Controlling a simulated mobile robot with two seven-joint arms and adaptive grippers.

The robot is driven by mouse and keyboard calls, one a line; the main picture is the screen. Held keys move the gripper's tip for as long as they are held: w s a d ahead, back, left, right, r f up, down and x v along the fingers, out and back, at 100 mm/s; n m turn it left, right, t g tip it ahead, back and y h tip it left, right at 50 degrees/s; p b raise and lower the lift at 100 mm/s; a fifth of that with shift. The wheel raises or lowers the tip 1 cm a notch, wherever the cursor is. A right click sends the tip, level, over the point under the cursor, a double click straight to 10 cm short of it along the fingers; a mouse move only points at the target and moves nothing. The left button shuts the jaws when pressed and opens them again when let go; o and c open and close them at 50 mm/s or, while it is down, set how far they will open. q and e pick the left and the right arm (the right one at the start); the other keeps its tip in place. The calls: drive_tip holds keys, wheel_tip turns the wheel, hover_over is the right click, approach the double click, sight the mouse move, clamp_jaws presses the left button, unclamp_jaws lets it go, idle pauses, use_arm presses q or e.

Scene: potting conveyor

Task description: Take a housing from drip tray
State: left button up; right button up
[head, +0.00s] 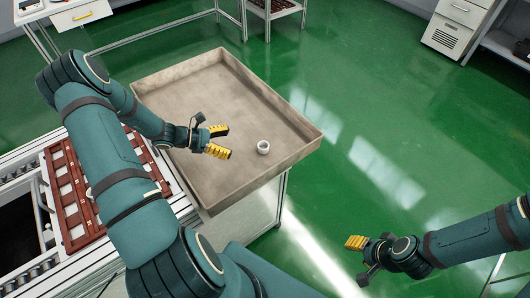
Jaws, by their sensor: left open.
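A small white ring-shaped housing (263,147) sits on the floor of the drip tray (290,110), toward its right front corner. The drip tray is a shallow beige-grey tray with low walls on a stand. My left gripper (223,141), with yellow fingertips, is open over the tray, to the left of the housing and apart from it. Its fingers point right toward the housing, with nothing between them. My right gripper (358,246) is at the lower right, over the green floor and away from the tray. Its fingers overlap in this view, so its opening is unclear.
The conveyor (112,243) with reddish-brown slotted carriers (71,196) runs along the left, beside the tray and partly behind my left arm. A white bench (75,15) and cabinet (460,14) stand at the back. The green floor right of the tray is clear.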

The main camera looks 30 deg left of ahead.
use_arm(q)
approach(268, 146)
drive_tip(key=x, duration=0.3)
drive_tip(key=shift+w+f+b, duration=0.15)
drive_tip(key=shift+f+b, duration=0.15)
drive_tip(key=shift+f, duration=0.1)
drive_tip(key=shift+b+x, duration=0.35)
drive_tip(key=shift+x, duration=2.3)
drive_tip(key=shift+w+a, duration=0.1)
drive_tip(key=shift+a, duration=0.05)
drive_tip(key=c, duration=0.9)
